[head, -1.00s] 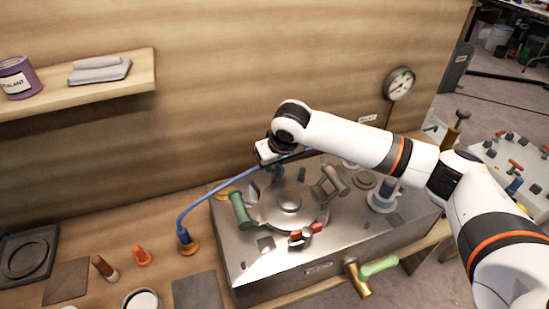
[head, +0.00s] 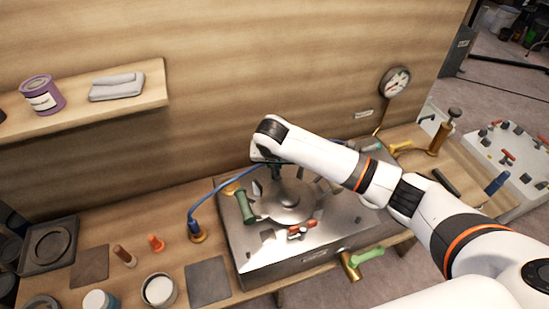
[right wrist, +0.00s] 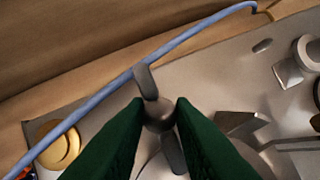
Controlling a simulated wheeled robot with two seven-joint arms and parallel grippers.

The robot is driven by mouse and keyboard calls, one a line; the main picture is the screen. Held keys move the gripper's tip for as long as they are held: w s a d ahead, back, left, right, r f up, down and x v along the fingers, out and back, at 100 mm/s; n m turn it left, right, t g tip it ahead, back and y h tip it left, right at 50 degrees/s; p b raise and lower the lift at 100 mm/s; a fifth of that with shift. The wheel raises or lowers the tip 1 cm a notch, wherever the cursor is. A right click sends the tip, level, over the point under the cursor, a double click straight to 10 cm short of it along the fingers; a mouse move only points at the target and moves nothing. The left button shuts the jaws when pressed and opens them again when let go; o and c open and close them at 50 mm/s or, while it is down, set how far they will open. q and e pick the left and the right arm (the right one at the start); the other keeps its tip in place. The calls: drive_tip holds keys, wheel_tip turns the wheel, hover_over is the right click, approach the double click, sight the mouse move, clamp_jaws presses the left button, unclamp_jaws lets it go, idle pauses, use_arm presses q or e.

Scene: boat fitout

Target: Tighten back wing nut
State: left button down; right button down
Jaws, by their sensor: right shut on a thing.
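The back wing nut (right wrist: 158,114) is grey, with a round hub and two flat wings, one pointing up and one down in the right wrist view. My right gripper (right wrist: 160,112) has its two dark green fingers closed on the hub from both sides. In the head view the right gripper (head: 275,172) is over the back of the round lid (head: 289,194) on the steel box, and the wrist mostly hides the nut. A red-winged nut (head: 301,230) is at the front of the lid. My left gripper is not in view.
A blue hose (head: 208,192) runs behind the gripper, close to the nut. A green handle (head: 243,206) stands left of the lid. A pressure gauge (head: 395,81) is on the wall, and a shelf (head: 130,92) is at upper left.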

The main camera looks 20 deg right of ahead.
idle(0.3)
drive_tip(key=c, duration=1.3)
unclamp_jaws()
drive_tip(key=shift+o, duration=0.2)
drive_tip(key=b+v, duration=0.1)
drive_tip(key=v, duration=1.1)
drive_tip(key=shift+f, duration=0.1)
